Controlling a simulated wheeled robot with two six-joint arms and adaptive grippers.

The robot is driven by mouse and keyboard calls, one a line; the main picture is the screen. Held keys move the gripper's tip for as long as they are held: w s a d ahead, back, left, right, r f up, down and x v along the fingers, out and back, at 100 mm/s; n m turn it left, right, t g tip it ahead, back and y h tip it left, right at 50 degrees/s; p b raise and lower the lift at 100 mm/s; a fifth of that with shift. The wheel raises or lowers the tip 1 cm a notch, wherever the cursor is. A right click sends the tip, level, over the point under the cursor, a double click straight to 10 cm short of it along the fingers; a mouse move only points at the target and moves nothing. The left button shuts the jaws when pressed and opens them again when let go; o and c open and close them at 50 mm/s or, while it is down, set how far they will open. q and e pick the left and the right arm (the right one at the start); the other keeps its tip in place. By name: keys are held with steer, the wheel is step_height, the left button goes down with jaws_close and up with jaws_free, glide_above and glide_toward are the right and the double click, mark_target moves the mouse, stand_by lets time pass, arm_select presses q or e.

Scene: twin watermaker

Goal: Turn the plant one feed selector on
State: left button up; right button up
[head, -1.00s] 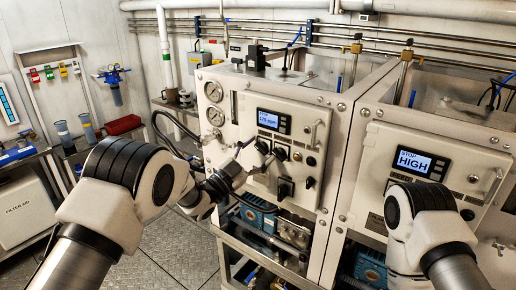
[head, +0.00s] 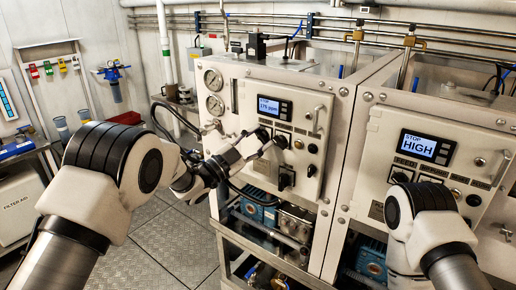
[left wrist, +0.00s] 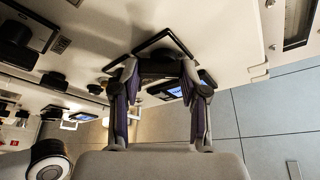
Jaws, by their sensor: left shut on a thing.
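The left watermaker panel (head: 313,112) is a pale plate with a small lit display (head: 269,107) reading about 176 ppm. A row of small black knobs sits below the display. My left gripper (head: 270,145) is at this row, its jaws shut on a small black selector knob (head: 281,141). In the left wrist view the two fingers (left wrist: 161,70) close on a dark part against the panel. The knob's pointer is hidden, so its setting cannot be told. My right arm is in front of the right panel; its gripper is not visible.
A larger black rotary switch (head: 286,178) sits just below my left gripper. Two gauges (head: 214,92) are at the panel's left. The right panel's display (head: 418,145) reads HIGH. The floor at left is clear.

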arm_select(q)
steer(key=m+g+b, duration=0.1)
steer(key=m+b, duration=0.3)
steer(key=m+g+b, duration=0.1)
steer(key=m+b, duration=0.1)
steer(key=b, duration=0.1)
steer(key=shift+w+a+f+g, duration=0.1)
steer(key=shift+f+g, duration=0.15)
steer(key=shift+g, duration=0.05)
steer(key=m, duration=0.1)
steer(key=m+b, duration=0.1)
steer(key=m+g+y+b, duration=0.1)
steer(key=m, duration=0.1)
steer(key=shift+r, duration=0.3)
steer(key=shift+r+m+b, duration=0.15)
steer(key=shift+m+b, duration=0.25)
steer(key=shift+w+a+r, duration=0.1)
steer(key=o, duration=1.1)
steer(key=shift+o, duration=0.2)
steer(key=v, duration=1.1)
steer(key=shift+a, duration=0.4)
